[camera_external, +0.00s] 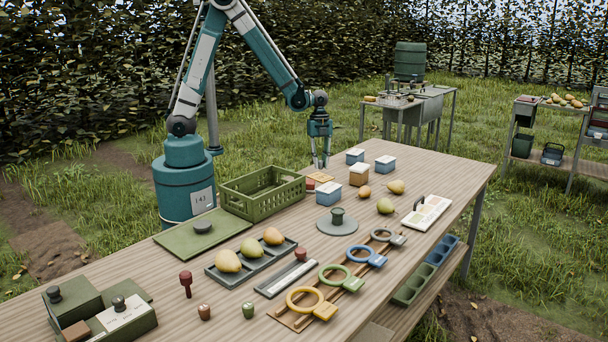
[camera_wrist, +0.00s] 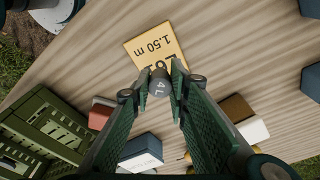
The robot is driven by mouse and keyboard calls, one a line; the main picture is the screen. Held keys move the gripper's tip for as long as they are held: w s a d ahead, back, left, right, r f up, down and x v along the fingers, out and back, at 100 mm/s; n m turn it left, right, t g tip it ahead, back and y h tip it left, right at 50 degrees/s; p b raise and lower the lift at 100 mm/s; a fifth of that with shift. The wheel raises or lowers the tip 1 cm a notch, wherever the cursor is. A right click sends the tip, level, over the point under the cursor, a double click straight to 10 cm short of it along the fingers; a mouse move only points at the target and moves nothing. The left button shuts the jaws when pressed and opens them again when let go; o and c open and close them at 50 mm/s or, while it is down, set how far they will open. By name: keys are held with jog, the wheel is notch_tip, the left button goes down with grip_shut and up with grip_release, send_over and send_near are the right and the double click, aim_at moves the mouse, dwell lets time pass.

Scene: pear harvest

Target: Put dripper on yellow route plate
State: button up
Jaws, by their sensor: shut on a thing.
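The dripper (camera_wrist: 160,87) is a small grey piece marked "4 L", held between my fingertips in the wrist view. My gripper (camera_wrist: 162,76) is shut on it. The yellow route plate (camera_wrist: 152,44), printed with "1.50 m", lies on the table just beyond the fingertips, partly hidden by them. In the external view my gripper (camera_external: 320,164) points down above the table's far edge, close to the yellow plate (camera_external: 321,177). The dripper is too small to make out there. I cannot tell whether it touches the plate.
A green crate (camera_external: 243,204) stands left of the plate. A red block (camera_wrist: 100,112) is beside the plate. Pears, coloured rings (camera_external: 305,291) and trays fill the nearer table. Bare wood surrounds the plate's right side.

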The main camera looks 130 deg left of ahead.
jog(key=shift+f, duration=0.1)
jog(key=shift+f+b, duration=0.35)
jog(key=shift+f, duration=1.4)
jog(key=shift+f, duration=0.2)
jog(key=o, duration=0.7)
jog(key=shift+r, duration=0.3)
jog(key=shift+s+a+r+p, duration=0.2)
jog(key=shift+r+p, duration=0.15)
jog(key=shift+r, duration=1.6)
jog(key=shift+s+a+r+p, duration=0.1)
jog(key=shift+s+r+p, duration=0.2)
jog(key=shift+r, duration=1.65)
jog(key=shift+s+a+r+p, duration=0.1)
jog(key=shift+r+p, duration=0.3)
jog(key=shift+r, duration=1.55)
